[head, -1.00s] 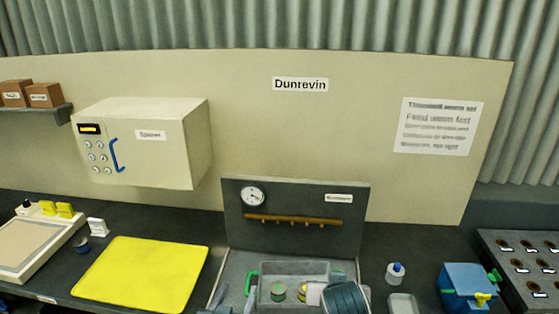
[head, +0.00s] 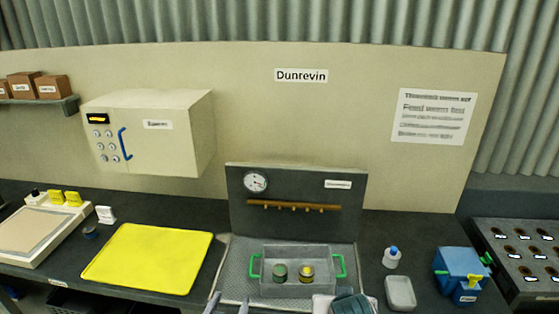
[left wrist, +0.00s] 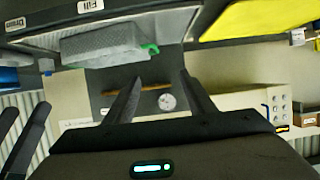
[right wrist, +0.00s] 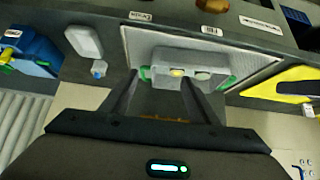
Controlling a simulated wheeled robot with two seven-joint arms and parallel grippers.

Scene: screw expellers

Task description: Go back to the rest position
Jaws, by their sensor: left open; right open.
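My left gripper (head: 228,304) shows at the bottom edge of the head view, its two grey fingertips apart and empty, just left of the grey bin. In the left wrist view it (left wrist: 160,76) is open with nothing between the fingers. My right gripper (right wrist: 158,74) is open and empty in the right wrist view; its fingers also show at the left edge of the left wrist view (left wrist: 22,125). In the head view I cannot make out its fingers.
A grey bin (head: 318,255) with green handles holds a green-topped and a yellow-topped round item. A yellow mat (head: 148,258) lies left of it. A bottle (head: 391,259), a pale dish (head: 400,292) and a blue box (head: 459,270) stand right. A cabinet (head: 182,132) hangs behind.

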